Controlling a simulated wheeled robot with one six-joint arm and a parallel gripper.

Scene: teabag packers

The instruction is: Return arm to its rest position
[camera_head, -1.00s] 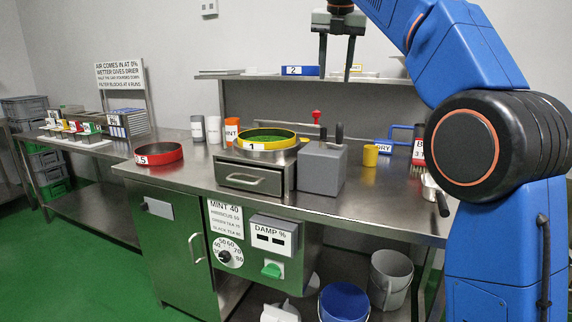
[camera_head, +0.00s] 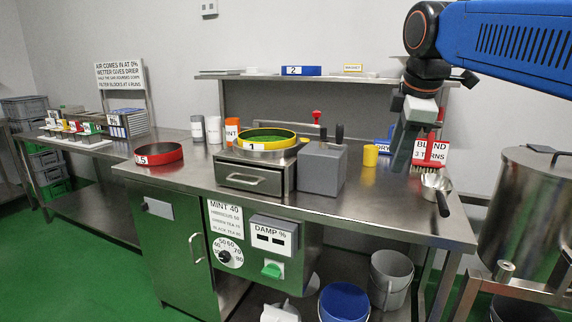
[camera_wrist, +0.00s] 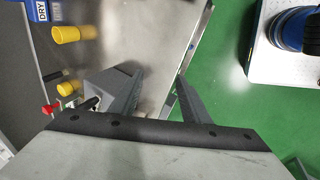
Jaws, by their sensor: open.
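My arm is blue and comes in from the upper right of the head view. My gripper (camera_head: 402,148) hangs from it above the right part of the steel bench (camera_head: 400,210). In the head view its fingers overlap the area by the red "BLEND" sign (camera_head: 432,152). In the wrist view my gripper (camera_wrist: 158,82) shows two dark fingers spread apart with nothing between them. Below them the wrist view shows the bench edge and the green floor.
The bench carries a grey block (camera_head: 321,168), a yellow-rimmed sieve (camera_head: 266,140), a red ring (camera_head: 159,154), a yellow cup (camera_head: 370,155) and a scoop (camera_head: 437,187). A steel drum (camera_head: 525,215) stands at the right. A shelf (camera_head: 340,77) runs behind. Buckets (camera_head: 343,301) sit below.

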